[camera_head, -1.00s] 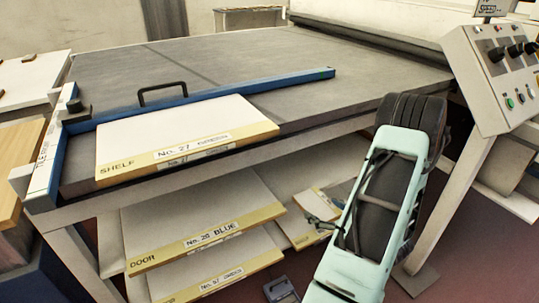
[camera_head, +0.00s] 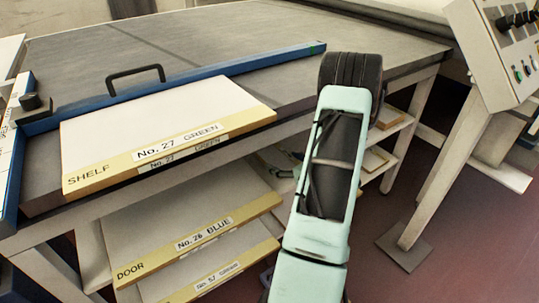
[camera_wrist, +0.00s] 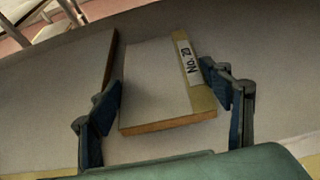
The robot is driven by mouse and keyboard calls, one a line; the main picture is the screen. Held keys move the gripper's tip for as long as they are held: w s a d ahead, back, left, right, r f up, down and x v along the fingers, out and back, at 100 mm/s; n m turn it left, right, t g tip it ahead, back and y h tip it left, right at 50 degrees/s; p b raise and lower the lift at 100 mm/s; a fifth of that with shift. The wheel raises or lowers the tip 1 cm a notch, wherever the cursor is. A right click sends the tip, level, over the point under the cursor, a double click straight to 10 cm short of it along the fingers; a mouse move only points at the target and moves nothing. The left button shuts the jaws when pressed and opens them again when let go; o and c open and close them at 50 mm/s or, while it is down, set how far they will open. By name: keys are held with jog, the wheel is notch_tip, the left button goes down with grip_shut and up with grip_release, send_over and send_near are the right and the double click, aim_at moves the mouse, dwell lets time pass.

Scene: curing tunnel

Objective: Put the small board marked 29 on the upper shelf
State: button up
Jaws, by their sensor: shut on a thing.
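The small board (camera_wrist: 160,80), with a yellow edge strip and a label that seems to read No. 29, lies between the two blue fingers of my gripper (camera_wrist: 160,84) in the wrist view. The fingers are shut on its sides. A pale surface lies behind it; I cannot tell whether the board touches it. In the head view my arm hides the gripper and this board. Shelves under the table hold large boards marked No. 26 BLUE (camera_head: 200,235) and, below it, one that seems to read No. 57 (camera_head: 215,280).
A large board marked No. 27 GREEN (camera_head: 170,125) lies on the grey table (camera_head: 230,45) against a blue bar (camera_head: 220,68) with a black handle. Small boards (camera_head: 376,160) show right of my arm under the table. A control panel (camera_head: 505,50) and its leg stand at right.

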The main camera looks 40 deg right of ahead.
aim_at(270, 153)
jog(key=w, duration=0.5)
jog(key=shift+w+d+b, duration=0.25)
jog(key=shift+d+b, duration=0.05)
jog(key=shift+b, duration=0.1)
jog(key=b+x, duration=0.1)
jog(key=x, duration=0.2)
jog(key=shift+w, duration=0.15)
jog(key=shift+f, duration=0.15)
jog(key=shift+f+b, duration=0.2)
jog(key=shift+b, duration=0.2)
jog(key=o, duration=1.3)
jog(key=shift+r, duration=0.1)
